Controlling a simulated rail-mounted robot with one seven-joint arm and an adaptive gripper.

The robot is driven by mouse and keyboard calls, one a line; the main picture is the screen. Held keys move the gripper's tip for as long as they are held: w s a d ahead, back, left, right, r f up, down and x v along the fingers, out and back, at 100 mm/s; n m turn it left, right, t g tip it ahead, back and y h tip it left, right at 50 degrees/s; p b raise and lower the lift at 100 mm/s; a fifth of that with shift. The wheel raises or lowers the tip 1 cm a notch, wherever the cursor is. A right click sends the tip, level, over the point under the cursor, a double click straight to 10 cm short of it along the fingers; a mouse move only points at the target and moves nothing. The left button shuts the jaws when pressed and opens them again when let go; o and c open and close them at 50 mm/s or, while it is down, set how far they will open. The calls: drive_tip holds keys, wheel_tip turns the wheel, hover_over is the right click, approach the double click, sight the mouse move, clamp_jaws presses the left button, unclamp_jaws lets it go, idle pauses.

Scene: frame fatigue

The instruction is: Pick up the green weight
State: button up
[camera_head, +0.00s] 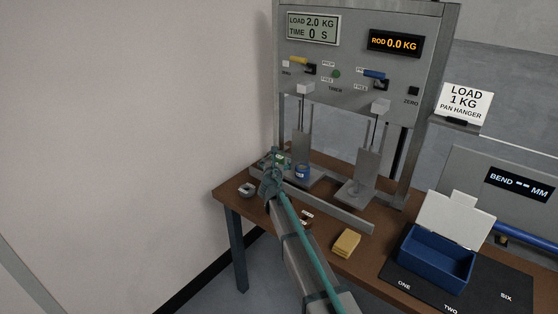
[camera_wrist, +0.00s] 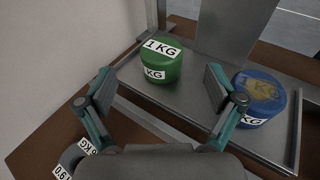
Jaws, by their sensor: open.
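The green weight (camera_wrist: 170,70), a short cylinder with 1 KG labels on top and side, stands upright on a grey metal tray (camera_wrist: 205,110) in the wrist view. In the head view the green weight (camera_head: 285,161) is partly hidden behind my gripper (camera_head: 271,174). In the wrist view my gripper (camera_wrist: 160,84) is open, its two fingers spread apart in front of the green weight. The weight shows between and beyond the fingertips. I see nothing held.
A blue weight (camera_wrist: 262,98) stands on the tray close to the right finger. A grey weight (camera_wrist: 73,156) lies at lower left, on the brown table (camera_head: 228,196). A metal upright plate (camera_wrist: 232,30) rises behind. A yellow block (camera_head: 346,243) and open blue box (camera_head: 435,263) are farther right.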

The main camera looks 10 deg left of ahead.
sight(278, 156)
drive_tip(key=w, duration=0.2)
drive_tip(key=w+f, duration=0.1)
drive_tip(key=w, duration=0.2)
drive_tip(key=w+f+p, duration=0.1)
drive_tip(key=w, duration=0.1)
drive_tip(key=shift+w, duration=0.4)
drive_tip(key=c, duration=1.7)
clamp_jaws()
drive_tip(key=shift+r, duration=0.1)
